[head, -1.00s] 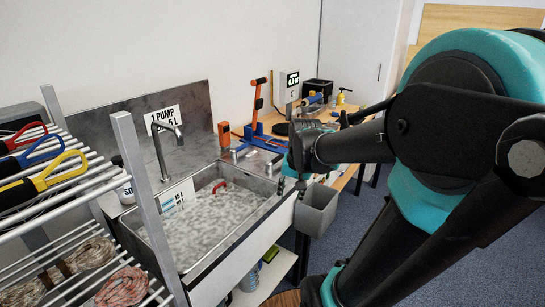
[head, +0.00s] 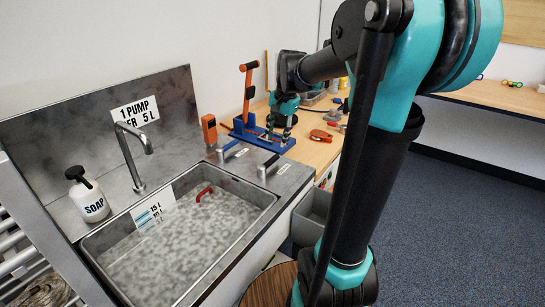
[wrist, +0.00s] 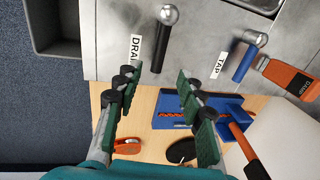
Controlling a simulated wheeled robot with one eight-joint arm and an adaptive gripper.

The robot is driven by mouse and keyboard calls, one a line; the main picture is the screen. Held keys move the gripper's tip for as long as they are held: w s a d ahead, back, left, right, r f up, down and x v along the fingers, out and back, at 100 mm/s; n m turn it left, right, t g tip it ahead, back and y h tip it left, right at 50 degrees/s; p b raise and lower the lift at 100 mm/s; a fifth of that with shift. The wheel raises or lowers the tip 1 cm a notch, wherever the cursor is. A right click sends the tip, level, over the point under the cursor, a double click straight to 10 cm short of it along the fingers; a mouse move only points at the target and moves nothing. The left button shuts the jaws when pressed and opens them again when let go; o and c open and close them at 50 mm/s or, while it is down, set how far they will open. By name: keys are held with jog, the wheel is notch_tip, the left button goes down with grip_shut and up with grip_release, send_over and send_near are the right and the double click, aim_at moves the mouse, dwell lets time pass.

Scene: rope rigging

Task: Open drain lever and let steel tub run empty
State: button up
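The steel tub (head: 105,243) is sunk in the counter at left; its inside looks grey and speckled, and I cannot tell the water level. A red handle (head: 204,193) shows inside it. The black drain lever (wrist: 160,50) has a metal ball pivot and lies beside the DRAIN label (wrist: 135,50); it also shows at the counter's right end (head: 270,165). My gripper (wrist: 156,76) is open and empty. In the wrist picture the lever's free end appears between its fingertips, with no visible contact. In the head view my gripper (head: 285,122) is above the workbench near the counter.
A blue and orange jig (head: 262,137) stands on the bench. A soap bottle (head: 87,195) and faucet (head: 137,158) are behind the tub. A grey bin (head: 310,215) hangs below the counter.

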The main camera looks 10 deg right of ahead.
aim_at(272, 159)
jog(key=f, duration=0.3)
jog(key=a+f, duration=0.1)
jog(key=f, duration=0.2)
jog(key=w+f, duration=0.1)
jog(key=f, duration=0.2)
jog(key=shift+a, duration=0.15)
grip_shut()
